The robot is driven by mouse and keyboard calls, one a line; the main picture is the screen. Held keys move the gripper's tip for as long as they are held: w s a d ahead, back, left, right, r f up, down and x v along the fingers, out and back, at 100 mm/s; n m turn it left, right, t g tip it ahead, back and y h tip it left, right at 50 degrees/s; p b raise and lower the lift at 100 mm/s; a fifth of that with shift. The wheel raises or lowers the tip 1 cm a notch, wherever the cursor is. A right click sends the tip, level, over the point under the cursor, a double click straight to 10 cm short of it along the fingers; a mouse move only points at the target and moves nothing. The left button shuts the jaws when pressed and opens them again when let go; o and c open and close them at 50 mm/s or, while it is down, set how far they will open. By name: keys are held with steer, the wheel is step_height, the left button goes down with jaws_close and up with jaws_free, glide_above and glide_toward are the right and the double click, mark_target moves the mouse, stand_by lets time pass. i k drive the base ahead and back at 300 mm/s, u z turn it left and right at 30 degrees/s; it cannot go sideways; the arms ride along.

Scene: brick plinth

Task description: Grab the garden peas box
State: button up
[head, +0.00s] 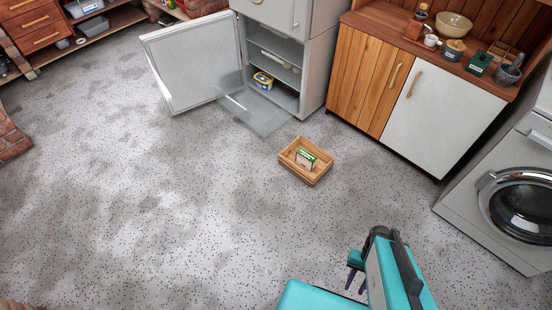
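A small green and white box (305,158) stands in a light wooden crate (318,178) on the floor, near the picture's middle. Its label is too small to read; by its colours it may be the garden peas box. My gripper (355,288) is at the bottom, right of centre, well nearer to me than the crate. Its two dark fingers show apart with a gap between them, and nothing shows between them. Part of the gripper is hidden behind my teal arm.
An open fridge with its door (193,62) swung left stands behind the crate; a yellow and blue tub (263,80) sits inside. A cabinet with a white door (440,115) and a washing machine (505,190) stand right. The speckled floor (150,210) left and front is clear.

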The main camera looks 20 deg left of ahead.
mark_target(305, 158)
steer(key=u, duration=0.3)
steer(key=k, duration=0.3)
steer(key=u, duration=1.5)
steer(key=k, duration=0.65)
steer(key=z, duration=0.4)
steer(key=i, duration=1.65)
steer(key=u, duration=0.3)
